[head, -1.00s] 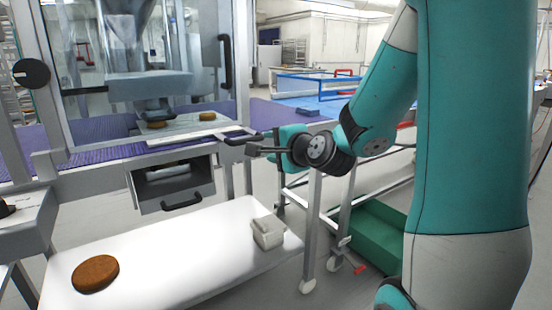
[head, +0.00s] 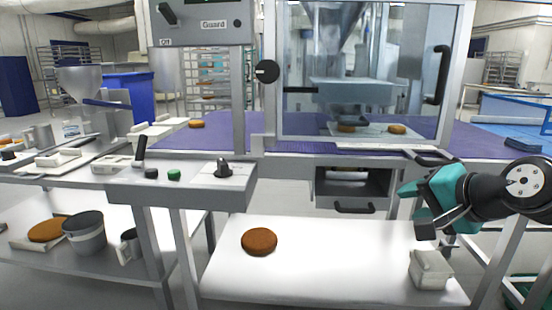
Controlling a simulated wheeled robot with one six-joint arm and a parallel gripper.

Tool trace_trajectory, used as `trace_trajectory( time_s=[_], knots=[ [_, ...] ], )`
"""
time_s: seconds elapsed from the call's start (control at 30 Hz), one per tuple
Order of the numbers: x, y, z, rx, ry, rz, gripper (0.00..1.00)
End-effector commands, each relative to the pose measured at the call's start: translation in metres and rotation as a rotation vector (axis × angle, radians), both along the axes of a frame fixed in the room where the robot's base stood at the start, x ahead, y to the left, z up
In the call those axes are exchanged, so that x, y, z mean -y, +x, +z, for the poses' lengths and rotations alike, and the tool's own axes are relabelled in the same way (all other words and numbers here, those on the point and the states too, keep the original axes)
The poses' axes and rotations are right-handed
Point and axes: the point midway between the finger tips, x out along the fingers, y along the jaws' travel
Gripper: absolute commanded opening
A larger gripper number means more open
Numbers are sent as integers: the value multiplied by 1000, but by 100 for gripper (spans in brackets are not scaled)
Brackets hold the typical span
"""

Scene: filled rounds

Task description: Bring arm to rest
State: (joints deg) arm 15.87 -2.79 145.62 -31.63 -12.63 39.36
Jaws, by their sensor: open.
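My gripper (head: 428,200) is at the right of the head view, at the end of my teal and black arm. It points left, in front of the guarded machine's lower right side and above the right end of the white lower shelf (head: 330,285). Its jaws are open and nothing shows between them. The rest of my arm runs out of view at the right edge.
A brown round (head: 259,241) and a pale box (head: 430,270) lie on the lower shelf. The glass guard (head: 400,60) and a drawer (head: 352,190) are beside my gripper. A control box (head: 185,185) juts out at left. A grey bucket (head: 84,233) stands further left.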

Motion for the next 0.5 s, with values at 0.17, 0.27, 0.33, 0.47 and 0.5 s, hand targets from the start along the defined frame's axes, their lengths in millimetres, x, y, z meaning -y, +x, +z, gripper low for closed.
trace_trajectory(
  time_s=[0.17, 0.27, 0.33, 0.47, 0.5],
  knots=[
    [-88, -81, -15, -143, -322, 595, 44],
    [-107, -124, -20, -187, -458, 863, 44],
    [-115, -152, -22, -209, -540, 1037, 44],
    [-117, -201, -22, -240, -674, 1342, 44],
    [-116, -204, -7, -246, -685, 1369, 44]
  ],
)
